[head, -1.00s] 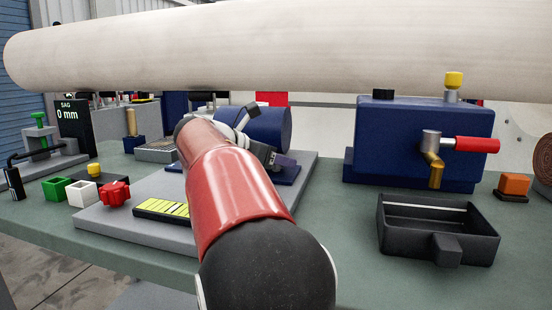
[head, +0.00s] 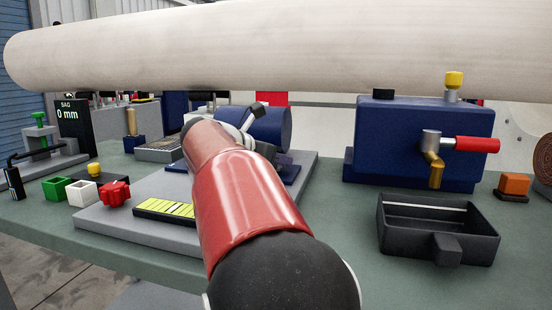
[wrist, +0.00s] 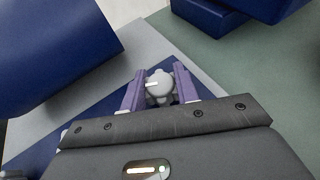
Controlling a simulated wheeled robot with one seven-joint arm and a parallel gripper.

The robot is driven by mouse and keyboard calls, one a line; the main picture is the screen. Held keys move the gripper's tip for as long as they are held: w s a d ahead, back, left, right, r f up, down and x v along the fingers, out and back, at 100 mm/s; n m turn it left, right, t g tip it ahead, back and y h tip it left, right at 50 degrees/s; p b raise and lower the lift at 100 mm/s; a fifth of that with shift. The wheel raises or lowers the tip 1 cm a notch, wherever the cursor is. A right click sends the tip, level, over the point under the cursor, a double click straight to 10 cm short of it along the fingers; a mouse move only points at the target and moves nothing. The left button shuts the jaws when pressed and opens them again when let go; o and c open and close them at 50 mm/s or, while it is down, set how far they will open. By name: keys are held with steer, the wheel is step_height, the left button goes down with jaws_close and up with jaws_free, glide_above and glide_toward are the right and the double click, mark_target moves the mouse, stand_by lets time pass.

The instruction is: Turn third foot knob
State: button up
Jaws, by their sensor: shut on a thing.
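A light grey foot knob (wrist: 159,87) with a white pointer line sits between the two purple fingers of my gripper (wrist: 159,92) in the wrist view. The fingers are shut on it from both sides. The pointer points left in that view. The knob stands by a blue foot plate (wrist: 78,125) on a grey base plate (wrist: 165,42). In the head view my red arm hides the knob and most of my gripper. I cannot tell from the frames which foot this is.
A blue drum (head: 270,128) is close to my gripper. A blue box with a red-handled tap (head: 425,140) and a black tray (head: 437,232) stand to the right. A red knob (head: 115,192) and a yellow-striped gauge (head: 165,209) are at left. A pale roller (head: 280,45) spans above.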

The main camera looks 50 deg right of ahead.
steer(key=o, duration=1)
steer(key=v, duration=0.8)
